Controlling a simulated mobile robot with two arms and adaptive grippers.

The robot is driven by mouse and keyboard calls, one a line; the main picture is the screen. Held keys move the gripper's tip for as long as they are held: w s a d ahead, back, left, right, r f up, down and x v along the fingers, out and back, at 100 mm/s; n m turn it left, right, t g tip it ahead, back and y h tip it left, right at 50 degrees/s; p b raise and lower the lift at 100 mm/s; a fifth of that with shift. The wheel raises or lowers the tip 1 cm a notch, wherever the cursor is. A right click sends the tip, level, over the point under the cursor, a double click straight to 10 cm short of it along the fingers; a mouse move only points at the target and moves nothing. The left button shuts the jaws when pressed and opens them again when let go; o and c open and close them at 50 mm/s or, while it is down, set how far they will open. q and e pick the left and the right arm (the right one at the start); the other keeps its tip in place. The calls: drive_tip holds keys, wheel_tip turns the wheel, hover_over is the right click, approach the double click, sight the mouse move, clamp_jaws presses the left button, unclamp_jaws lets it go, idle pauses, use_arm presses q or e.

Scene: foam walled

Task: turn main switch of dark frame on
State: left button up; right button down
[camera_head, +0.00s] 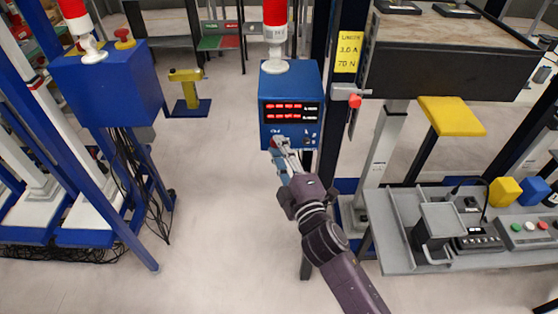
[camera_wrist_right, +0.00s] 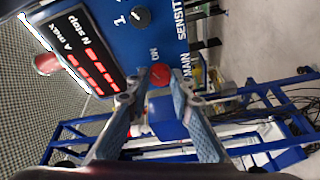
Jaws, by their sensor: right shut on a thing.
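A blue control box (camera_head: 291,88) with two rows of red digits hangs beside the dark post in the middle of the head view. In the right wrist view its face (camera_wrist_right: 120,22) shows a display and the words "MAIN" and "ON". The red main switch (camera_wrist_right: 160,74) sits by that lettering. My right gripper (camera_head: 279,148) is at the lower left corner of the box. In the wrist view its fingertips (camera_wrist_right: 155,92) are on both sides of the red switch, shut on it. The fingers hide the switch in the head view. My left gripper is out of view.
A red and white lamp (camera_head: 275,35) tops the box. Another blue box (camera_head: 108,85) stands on the left.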

drive_tip(key=shift+f+m+t+b, duration=0.15)
drive_tip(key=shift+m+t+b, duration=0.3)
drive_tip(key=shift+m+b, duration=1.05)
drive_tip(key=shift+f+m+t+b, duration=0.15)
drive_tip(key=shift+m+t+b, duration=0.3)
drive_tip(key=shift+m+b, duration=1)
drive_tip(key=shift+a, duration=0.1)
drive_tip(key=c, duration=1.7)
unclamp_jaws()
drive_tip(key=shift+r, duration=0.1)
drive_tip(key=v, duration=1.2)
drive_tip(key=shift+s+a, duration=0.1)
